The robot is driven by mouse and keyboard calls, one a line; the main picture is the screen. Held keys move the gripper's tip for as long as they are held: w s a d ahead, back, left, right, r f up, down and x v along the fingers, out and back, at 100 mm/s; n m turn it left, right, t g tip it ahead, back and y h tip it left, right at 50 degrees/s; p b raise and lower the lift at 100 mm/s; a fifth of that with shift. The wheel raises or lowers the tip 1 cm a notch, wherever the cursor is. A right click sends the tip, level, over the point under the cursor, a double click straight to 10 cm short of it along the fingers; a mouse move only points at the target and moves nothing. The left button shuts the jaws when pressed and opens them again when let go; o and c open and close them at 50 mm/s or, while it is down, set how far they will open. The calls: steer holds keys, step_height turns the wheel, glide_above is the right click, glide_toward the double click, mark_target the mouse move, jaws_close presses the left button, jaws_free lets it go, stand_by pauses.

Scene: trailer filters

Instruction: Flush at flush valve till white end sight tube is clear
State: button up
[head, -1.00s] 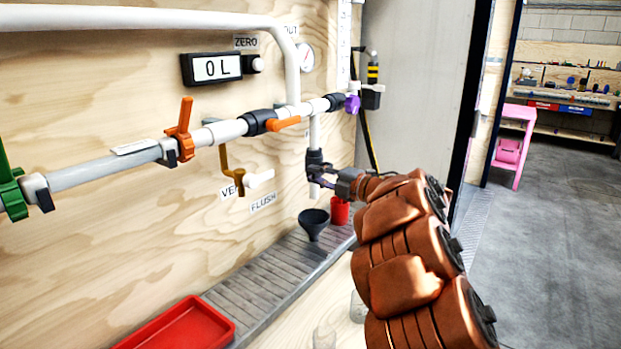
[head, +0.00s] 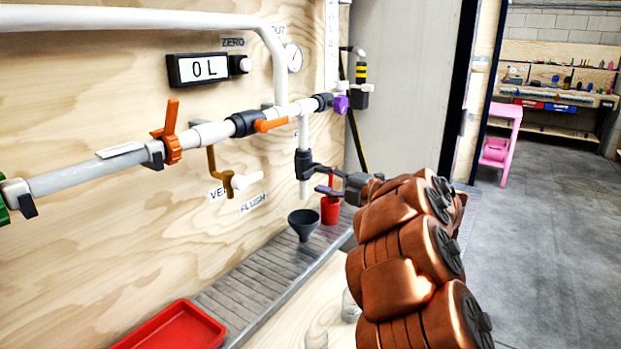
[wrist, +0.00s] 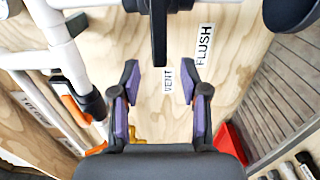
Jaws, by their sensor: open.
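A vertical white pipe with a black valve (head: 303,163) hangs from the main line, above and right of the FLUSH label (head: 253,203). My gripper (head: 326,182) is open and empty, just right of this valve in the head view. In the wrist view, a black handle (wrist: 158,30) points between the open purple-padded fingers (wrist: 159,75); no grip on it shows, and its depth is unclear. A grey-white tube (head: 85,171) runs between the green valve (head: 4,200) and the orange valve (head: 170,140); its inside cannot be judged. The display (head: 203,68) reads 0 L.
A dark funnel (head: 303,222) and red cup (head: 330,210) stand below the pipe on the slatted drain. A red tray (head: 172,328) is at lower left. A brass vent valve (head: 222,175) lies left of the pipe. Open floor (head: 540,230) is at right.

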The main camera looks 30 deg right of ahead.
steer(key=v, duration=0.6)
steer(key=shift+s, duration=0.25)
steer(key=shift+d+f, duration=0.1)
